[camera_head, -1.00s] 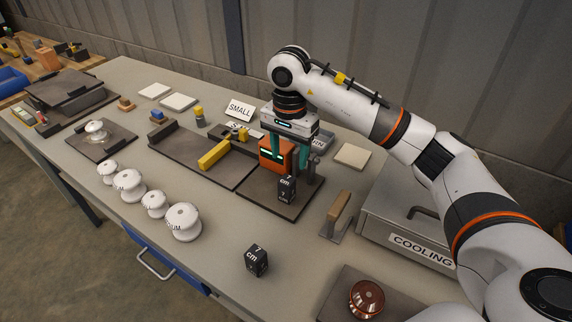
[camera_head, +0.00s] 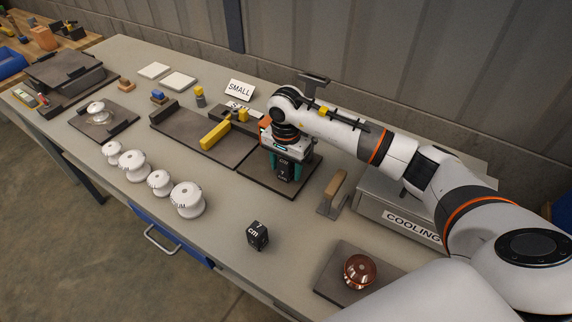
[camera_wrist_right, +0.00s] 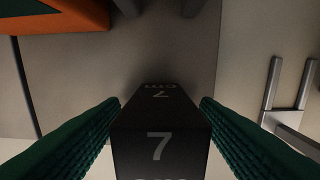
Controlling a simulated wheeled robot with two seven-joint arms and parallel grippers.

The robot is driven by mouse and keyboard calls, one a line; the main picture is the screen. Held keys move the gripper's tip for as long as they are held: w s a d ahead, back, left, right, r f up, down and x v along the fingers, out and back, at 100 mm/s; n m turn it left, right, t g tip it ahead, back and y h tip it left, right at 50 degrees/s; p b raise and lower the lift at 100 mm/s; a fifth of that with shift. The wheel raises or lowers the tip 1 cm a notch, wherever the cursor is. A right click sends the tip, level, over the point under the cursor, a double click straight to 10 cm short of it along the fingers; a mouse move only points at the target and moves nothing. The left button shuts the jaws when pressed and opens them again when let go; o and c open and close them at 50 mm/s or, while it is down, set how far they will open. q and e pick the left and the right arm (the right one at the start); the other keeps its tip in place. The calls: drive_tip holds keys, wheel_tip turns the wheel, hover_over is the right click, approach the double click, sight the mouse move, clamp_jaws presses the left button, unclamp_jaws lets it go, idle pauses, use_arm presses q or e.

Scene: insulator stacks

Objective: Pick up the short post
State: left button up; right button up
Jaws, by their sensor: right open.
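A black upright block marked 7 cm (camera_head: 284,170), which I take to be the short post, stands on a dark plate (camera_head: 258,183). In the right wrist view the block (camera_wrist_right: 160,140) sits between my right fingers, its white 7 facing the camera. My right gripper (camera_head: 285,164) is lowered over it with green fingers. In the right wrist view the gripper (camera_wrist_right: 160,105) is open, one finger on each side of the block. Whether the fingers touch it I cannot tell. A second black 7 cm block (camera_head: 258,236) stands on the bare table. My left gripper is not in view.
An orange box (camera_wrist_right: 60,15) is close beside the block. A wooden-handled tool (camera_head: 332,195) and the COOLING box (camera_head: 400,215) stand to the right. Several white insulators (camera_head: 187,199) line the left. A brown insulator (camera_head: 360,270) rests on a front plate.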

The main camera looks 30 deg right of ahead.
clamp_jaws()
idle(0.3)
